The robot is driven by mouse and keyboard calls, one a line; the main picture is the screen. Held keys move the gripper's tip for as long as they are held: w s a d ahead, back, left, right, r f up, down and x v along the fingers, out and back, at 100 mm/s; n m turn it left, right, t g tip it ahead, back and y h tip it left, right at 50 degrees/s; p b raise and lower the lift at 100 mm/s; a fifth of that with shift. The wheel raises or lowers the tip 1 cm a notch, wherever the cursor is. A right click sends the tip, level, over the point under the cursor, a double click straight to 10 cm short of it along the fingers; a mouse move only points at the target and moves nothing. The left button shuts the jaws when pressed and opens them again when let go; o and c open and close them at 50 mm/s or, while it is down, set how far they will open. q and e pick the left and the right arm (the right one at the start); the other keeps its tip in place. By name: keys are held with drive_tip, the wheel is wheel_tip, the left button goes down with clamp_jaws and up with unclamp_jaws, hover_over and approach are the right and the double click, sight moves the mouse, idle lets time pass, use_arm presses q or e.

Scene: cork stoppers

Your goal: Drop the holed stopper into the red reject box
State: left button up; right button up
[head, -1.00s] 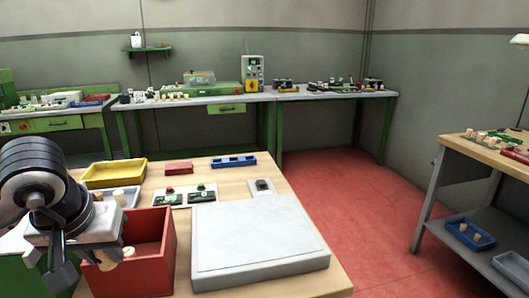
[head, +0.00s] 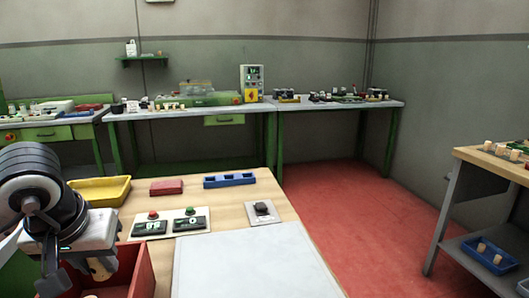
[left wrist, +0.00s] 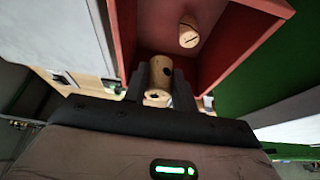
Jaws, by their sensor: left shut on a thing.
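My left gripper (head: 92,266) is shut on a pale cork stopper (head: 100,268), at the red box on the left of the bench. In the left wrist view the gripper (left wrist: 160,92) holds this holed stopper (left wrist: 159,70) between its fingers; a dark hole shows in its side. The red reject box (head: 144,272) is open and cut off by the bottom edge. The box (left wrist: 238,45) also fills the upper wrist view, with another stopper (left wrist: 188,34) bearing a dark line inside it. The held stopper overlaps the box's wall there; its exact height cannot be told. My right gripper is not in view.
A yellow tray (head: 122,190), a red block (head: 166,187) and a blue holder (head: 229,180) stand behind the box. A panel with red and green buttons (head: 170,222) and a small switch (head: 262,211) lie nearby. A large grey slab (head: 250,265) lies right of the box.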

use_arm(q)
drive_tip(key=shift+f, duration=0.55)
drive_tip(key=o, duration=1)
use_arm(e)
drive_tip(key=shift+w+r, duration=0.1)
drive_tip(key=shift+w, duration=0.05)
use_arm(q)
drive_tip(key=shift+r, duration=0.2)
drive_tip(key=p+v, duration=0.3)
drive_tip(key=v, duration=1.2)
drive_tip(key=shift+r+p, duration=0.25)
drive_tip(key=shift+p, duration=0.15)
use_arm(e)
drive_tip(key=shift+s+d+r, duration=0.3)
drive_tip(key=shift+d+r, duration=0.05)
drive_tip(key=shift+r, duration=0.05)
